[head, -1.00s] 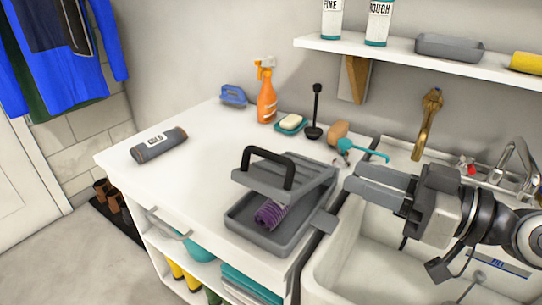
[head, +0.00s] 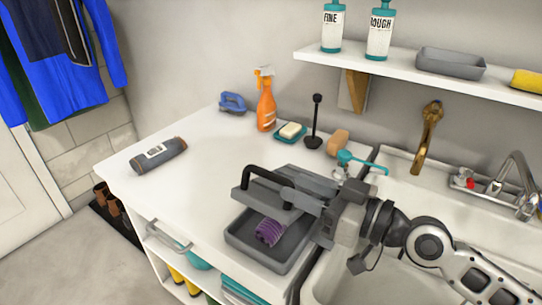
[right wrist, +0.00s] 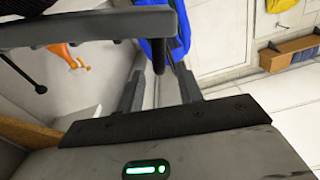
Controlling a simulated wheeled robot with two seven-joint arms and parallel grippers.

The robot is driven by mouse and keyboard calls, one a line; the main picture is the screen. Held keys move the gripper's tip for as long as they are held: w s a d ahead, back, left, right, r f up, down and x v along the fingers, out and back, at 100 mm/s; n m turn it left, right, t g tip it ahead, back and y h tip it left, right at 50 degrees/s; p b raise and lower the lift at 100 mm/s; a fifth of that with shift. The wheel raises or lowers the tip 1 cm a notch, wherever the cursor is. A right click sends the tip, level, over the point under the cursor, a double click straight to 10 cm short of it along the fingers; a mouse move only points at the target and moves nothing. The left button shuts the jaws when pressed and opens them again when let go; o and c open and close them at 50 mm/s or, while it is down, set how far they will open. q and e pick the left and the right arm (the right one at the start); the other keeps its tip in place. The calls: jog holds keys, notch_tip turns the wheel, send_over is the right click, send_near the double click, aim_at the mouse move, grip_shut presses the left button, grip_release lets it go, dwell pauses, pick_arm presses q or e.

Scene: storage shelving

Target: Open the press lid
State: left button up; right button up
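The grey press (head: 240,240) stands on the white counter beside the sink. Its lid (head: 262,204) is partly raised and carries a black arched handle (head: 262,174). A purple rolled cloth (head: 270,232) lies in the press tray under the lid. My right gripper (head: 287,192) reaches in from the right, with its fingers at the lid and the handle's right end. In the right wrist view, the two fingers (right wrist: 158,88) are spread apart, and a dark bar with a short downward post (right wrist: 158,55), apparently the handle, crosses in front of them. Contact is unclear. My left gripper is not in view.
A spray bottle (head: 266,102), soap dish (head: 290,132), black plunger-like tool (head: 315,125) and sponge (head: 338,142) stand behind. A grey roll (head: 158,155) lies left. The counter between is clear.

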aim_at(285, 182)
jog(key=p+x, duration=0.1)
jog(key=x, duration=0.5)
jog(key=shift+w+a+p, duration=0.2)
jog(key=shift+a+p, duration=0.05)
jog(key=shift+p, duration=0.1)
grip_shut()
